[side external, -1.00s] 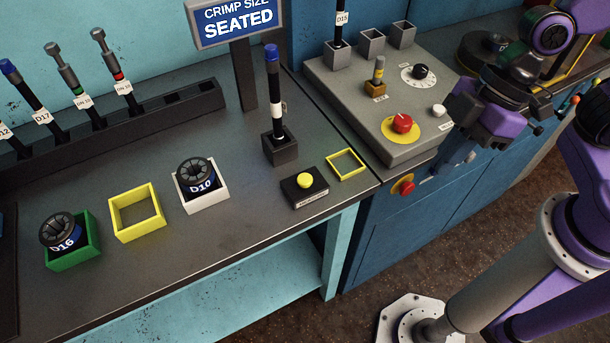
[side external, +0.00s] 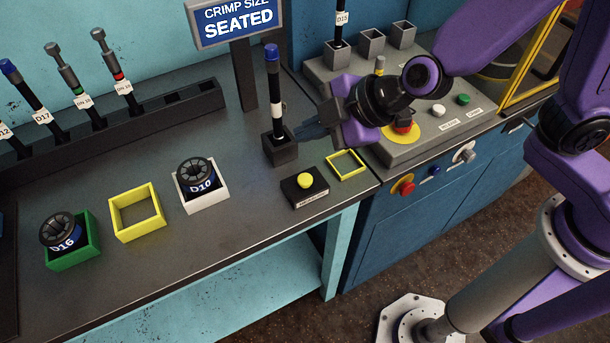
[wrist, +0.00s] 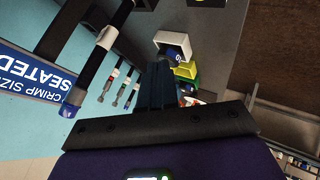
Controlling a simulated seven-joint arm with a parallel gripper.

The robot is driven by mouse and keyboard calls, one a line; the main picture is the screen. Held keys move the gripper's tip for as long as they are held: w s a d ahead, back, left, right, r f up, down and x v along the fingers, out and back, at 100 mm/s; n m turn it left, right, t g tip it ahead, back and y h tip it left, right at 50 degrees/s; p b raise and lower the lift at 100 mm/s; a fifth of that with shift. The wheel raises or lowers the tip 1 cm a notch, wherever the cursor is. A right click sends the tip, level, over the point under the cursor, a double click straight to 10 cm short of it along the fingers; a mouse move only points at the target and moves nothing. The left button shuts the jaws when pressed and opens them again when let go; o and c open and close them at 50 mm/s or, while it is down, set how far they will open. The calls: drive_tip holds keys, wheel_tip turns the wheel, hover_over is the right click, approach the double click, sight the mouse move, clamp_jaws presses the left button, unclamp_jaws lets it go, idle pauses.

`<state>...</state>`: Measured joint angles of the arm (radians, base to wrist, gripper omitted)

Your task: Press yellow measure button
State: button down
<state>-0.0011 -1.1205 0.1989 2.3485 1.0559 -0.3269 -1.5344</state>
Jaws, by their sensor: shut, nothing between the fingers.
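The yellow measure button (side external: 305,181) sits on a small black box with a label, near the front right of the dark bench. My gripper (side external: 303,131) is shut and empty. In the side external view it is level with the bench, pointing left, above and behind the button box and close to the black stand (side external: 281,148) with the upright blue-capped rod (side external: 275,90). In the wrist view the shut fingers (wrist: 158,75) point across the bench, and the rod (wrist: 95,65) shows to their left. I cannot tell whether the fingers touch the stand.
An empty yellow frame (side external: 346,165) lies right of the button box. The D10 die (side external: 196,176) in a white holder, another yellow frame (side external: 137,212) and the D16 die (side external: 63,234) stand to the left. A sign reads "CRIMP SIZE SEATED" (side external: 236,17). The console's red button (side external: 403,125) is under my wrist.

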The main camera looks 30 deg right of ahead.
sight(310, 181)
drive_tip(key=shift+f, duration=0.1)
drive_tip(key=shift+f, duration=4.3)
drive_tip(key=shift+f, duration=0.15)
drive_tip(key=shift+f, duration=0.25)
drive_tip(key=shift+f, duration=0.45)
drive_tip(key=shift+r, duration=0.9)
